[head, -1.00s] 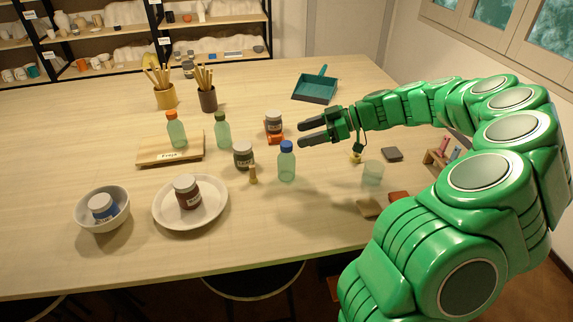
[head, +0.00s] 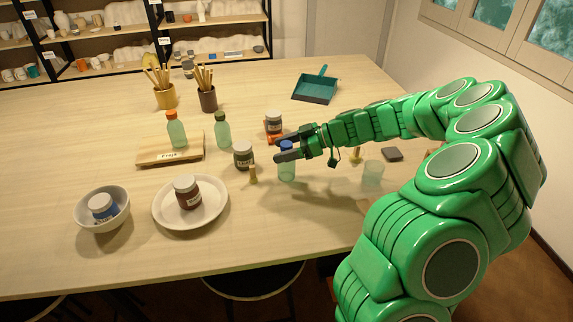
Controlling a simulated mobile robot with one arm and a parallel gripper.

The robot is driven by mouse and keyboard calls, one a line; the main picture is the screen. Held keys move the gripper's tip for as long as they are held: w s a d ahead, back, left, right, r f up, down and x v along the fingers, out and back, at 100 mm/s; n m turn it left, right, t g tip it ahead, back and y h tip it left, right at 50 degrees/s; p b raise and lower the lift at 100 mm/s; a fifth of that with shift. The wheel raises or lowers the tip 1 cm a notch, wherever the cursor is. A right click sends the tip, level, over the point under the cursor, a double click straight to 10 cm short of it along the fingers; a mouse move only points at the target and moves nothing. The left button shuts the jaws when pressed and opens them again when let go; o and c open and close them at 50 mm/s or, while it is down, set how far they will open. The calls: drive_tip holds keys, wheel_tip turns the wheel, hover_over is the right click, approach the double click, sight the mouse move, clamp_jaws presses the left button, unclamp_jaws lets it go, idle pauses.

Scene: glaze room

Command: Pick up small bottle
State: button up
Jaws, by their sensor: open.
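A small pale green bottle with a blue cap (head: 287,172) stands upright near the middle of the table. My gripper (head: 279,149) is open, with its fingers at the height of the cap. One finger passes across the front of the bottle just below the cap, and the cap shows beside it. I cannot tell whether the fingers touch it. A similar bottle with an orange cap (head: 177,132) stands on a wooden board (head: 150,155). Another with a green cap (head: 222,132) stands on the table to the right of the board.
A dark jar (head: 243,155) and a small brass-coloured item (head: 253,175) stand left of the blue-capped bottle. Another jar (head: 274,120) stands behind my gripper on an orange block. A clear cup (head: 373,172) is to the right. A plate (head: 218,213) and bowl (head: 127,205) hold jars.

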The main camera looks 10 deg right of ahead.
drive_tip(key=shift+w+a+f, duration=0.1)
drive_tip(key=shift+a+f, duration=0.1)
drive_tip(key=shift+a, duration=0.3)
drive_tip(key=shift+c, duration=0.5)
clamp_jaws()
